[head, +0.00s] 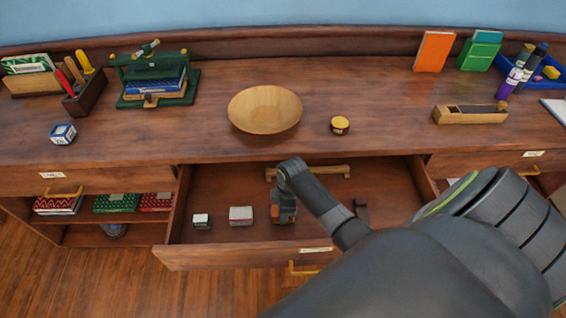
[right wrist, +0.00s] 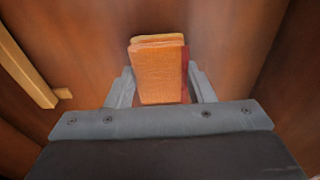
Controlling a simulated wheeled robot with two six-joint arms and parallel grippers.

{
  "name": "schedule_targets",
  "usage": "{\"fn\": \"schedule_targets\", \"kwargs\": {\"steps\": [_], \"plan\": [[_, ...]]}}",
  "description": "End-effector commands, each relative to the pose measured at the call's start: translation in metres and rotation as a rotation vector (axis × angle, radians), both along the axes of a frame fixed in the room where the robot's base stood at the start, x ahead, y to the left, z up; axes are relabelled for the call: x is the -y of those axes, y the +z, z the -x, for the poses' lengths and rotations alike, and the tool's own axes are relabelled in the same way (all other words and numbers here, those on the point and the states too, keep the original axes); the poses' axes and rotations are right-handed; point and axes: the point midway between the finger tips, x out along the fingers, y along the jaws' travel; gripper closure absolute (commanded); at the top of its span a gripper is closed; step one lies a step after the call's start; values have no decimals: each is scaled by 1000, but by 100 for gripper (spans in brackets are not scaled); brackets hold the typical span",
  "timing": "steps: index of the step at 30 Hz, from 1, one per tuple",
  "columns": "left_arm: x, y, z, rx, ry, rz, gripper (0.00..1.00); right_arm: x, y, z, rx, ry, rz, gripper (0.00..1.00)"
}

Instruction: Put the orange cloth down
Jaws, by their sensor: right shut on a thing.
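The orange cloth (right wrist: 158,75) is a small folded block with a dark red edge on its right side. It stands between the two fingers of my right gripper (right wrist: 160,92), which is shut on it. In the head view my right gripper (head: 284,214) points down inside the open wooden drawer (head: 222,185), near its middle. The cloth is largely hidden there by the gripper and wrist. I cannot tell whether the cloth touches the drawer floor. My left gripper is in neither view.
A wooden bowl (head: 265,109) and a yellow-lidded tin (head: 340,125) stand on the counter above.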

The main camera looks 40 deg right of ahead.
Motion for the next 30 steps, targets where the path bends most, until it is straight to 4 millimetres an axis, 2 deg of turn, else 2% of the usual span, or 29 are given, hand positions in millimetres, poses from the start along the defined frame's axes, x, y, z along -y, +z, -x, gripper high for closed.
{"fn": "schedule_targets", "kwargs": {"steps": [11,12,17,25,30], "plan": [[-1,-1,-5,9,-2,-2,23,0,-5,0,1,0,0,70],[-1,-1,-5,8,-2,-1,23,0,-5,-1,1,0,0,50],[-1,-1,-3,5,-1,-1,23,0,-5,0,1,0,0,30],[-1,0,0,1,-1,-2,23,0,-4,0,1,0,0,30],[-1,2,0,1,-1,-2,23,2,9,0,3,1,1,30]]}}
